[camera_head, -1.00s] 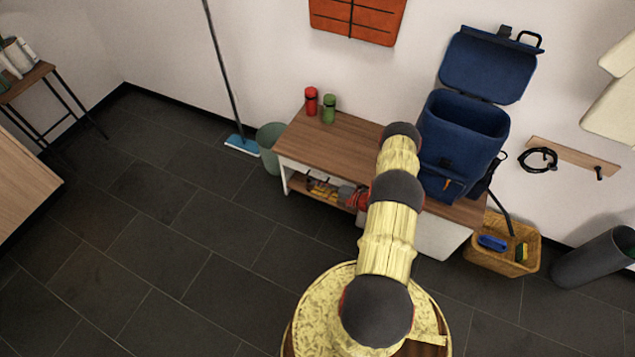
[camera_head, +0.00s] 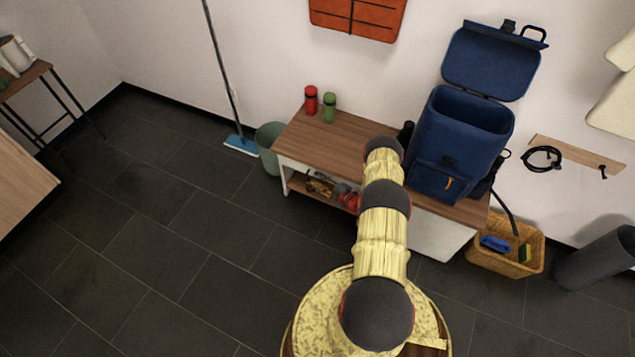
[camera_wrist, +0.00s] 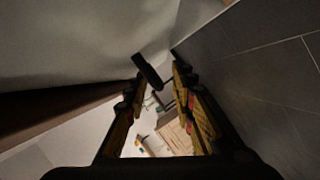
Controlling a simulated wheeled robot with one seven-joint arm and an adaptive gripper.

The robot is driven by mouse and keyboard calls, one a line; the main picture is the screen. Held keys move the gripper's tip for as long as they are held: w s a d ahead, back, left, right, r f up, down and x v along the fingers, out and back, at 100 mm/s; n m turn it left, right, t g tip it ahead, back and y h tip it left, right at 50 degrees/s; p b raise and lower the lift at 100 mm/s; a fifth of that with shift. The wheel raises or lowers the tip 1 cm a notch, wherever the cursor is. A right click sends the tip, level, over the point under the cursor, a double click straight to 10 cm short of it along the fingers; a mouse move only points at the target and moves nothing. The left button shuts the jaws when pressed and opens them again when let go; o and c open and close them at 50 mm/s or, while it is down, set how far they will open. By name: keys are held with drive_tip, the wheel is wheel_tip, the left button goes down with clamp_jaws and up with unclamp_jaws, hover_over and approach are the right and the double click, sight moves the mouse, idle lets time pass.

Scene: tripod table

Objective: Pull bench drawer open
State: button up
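The bench (camera_head: 345,128) has a brown wooden top, white sides and a lower shelf, and stands against the wall. A white front panel (camera_head: 435,238) shows at its right; from above I cannot tell how far any drawer is out. In the wrist view a pale grey front (camera_wrist: 95,45) fills the upper left, and a short dark bar, seemingly a handle (camera_wrist: 149,72), lies near the fingertips. My gripper (camera_wrist: 160,77) is open, with its fingers apart and the bar close to the left fingertip; contact is unclear.
A blue backpack (camera_head: 462,135), a red bottle (camera_head: 311,101) and a green bottle (camera_head: 329,108) stand on the bench. A green bin (camera_head: 270,148) and a mop (camera_head: 240,143) are at its left, a wicker basket (camera_head: 507,255) at its right. The dark floor in front is free.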

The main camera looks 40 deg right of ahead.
drive_tip(key=shift+w, duration=0.25)
drive_tip(key=shift+c, duration=0.5)
clamp_jaws()
drive_tip(key=shift+a, duration=0.1)
